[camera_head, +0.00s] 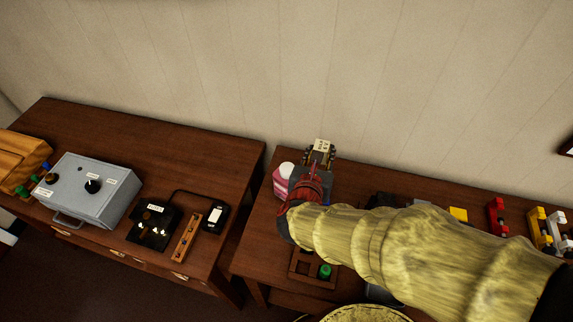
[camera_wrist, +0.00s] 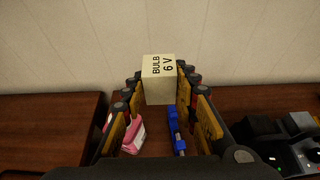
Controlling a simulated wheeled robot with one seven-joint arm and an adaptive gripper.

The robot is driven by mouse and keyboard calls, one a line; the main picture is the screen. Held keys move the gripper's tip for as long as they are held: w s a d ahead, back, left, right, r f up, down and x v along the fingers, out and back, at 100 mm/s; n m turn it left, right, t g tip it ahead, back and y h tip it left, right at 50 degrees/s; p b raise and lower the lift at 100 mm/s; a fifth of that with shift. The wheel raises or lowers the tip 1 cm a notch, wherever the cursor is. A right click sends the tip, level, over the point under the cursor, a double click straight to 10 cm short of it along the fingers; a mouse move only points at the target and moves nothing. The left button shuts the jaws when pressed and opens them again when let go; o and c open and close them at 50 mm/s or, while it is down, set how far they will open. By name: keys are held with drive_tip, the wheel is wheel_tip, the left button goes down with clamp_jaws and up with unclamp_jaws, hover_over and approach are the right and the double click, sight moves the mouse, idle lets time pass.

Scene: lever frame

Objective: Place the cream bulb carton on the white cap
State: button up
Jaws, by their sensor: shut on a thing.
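The cream bulb carton (camera_wrist: 158,80), labelled "BULB 6 V", is between the fingertips of my gripper (camera_wrist: 160,92) in the wrist view. My gripper (camera_head: 319,160) is shut on it. In the head view the carton (camera_head: 323,145) shows at the far end of the gripper, above the back of the right table. A pink object with a white top, which looks like the white cap (camera_head: 286,169), stands just left of my gripper. In the wrist view the pink object (camera_wrist: 132,136) is at the lower left, partly behind the left finger. The carton is apart from it.
A blue object (camera_wrist: 174,130) stands below the carton in the wrist view. A wooden tray with a green piece (camera_head: 325,271) lies at the front. Yellow, red and white items stand at right. A gap separates the left table (camera_head: 150,140), bearing a grey box (camera_head: 90,190).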

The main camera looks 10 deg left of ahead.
drive_tip(key=w+a+f, duration=0.2)
drive_tip(key=a+f, duration=0.1)
drive_tip(key=a, duration=0.3)
drive_tip(key=b, duration=0.2)
hover_over(286, 172)
drive_tip(key=f, duration=0.4)
drive_tip(key=shift+d+f, duration=0.2)
drive_tip(key=shift+f, duration=0.2)
drive_tip(key=shift+a+f, duration=0.1)
drive_tip(key=shift+f, duration=0.1)
drive_tip(key=shift+w+a+f, duration=0.1)
drive_tip(key=shift+a+f, duration=0.05)
drive_tip(key=shift+f, duration=1.45)
drive_tip(key=shift+f+b, duration=0.1)
drive_tip(key=shift+b, duration=0.2)
drive_tip(key=shift+f, duration=0.15)
drive_tip(key=o, duration=0.9)
drive_tip(key=shift+o, duration=0.2)
